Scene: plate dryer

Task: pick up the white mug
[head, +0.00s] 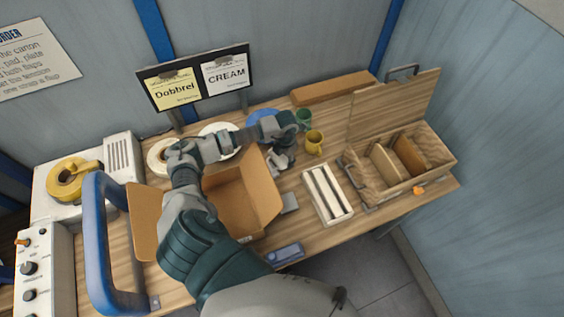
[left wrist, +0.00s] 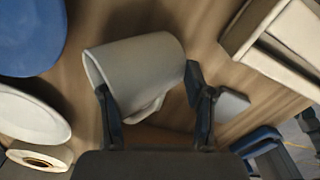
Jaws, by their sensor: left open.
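The white mug (left wrist: 138,68) shows large in the left wrist view, its rim facing left and its handle toward my gripper. I cannot tell if it stands or lies. In the head view my gripper mostly hides it. My left gripper (left wrist: 152,102) is open, with one finger near the mug's rim end and the other near its opposite end; contact is not clear. In the head view my left gripper (head: 280,160) is low over the table, right of the open carton. My right gripper is not in view.
The open cardboard carton (head: 236,207) stands left of the gripper. Green (head: 303,118) and yellow (head: 314,142) mugs stand to the right, with a white slotted tray (head: 327,194) and an open wooden box (head: 440,158). White (head: 222,129) and blue (head: 262,116) plates lie behind.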

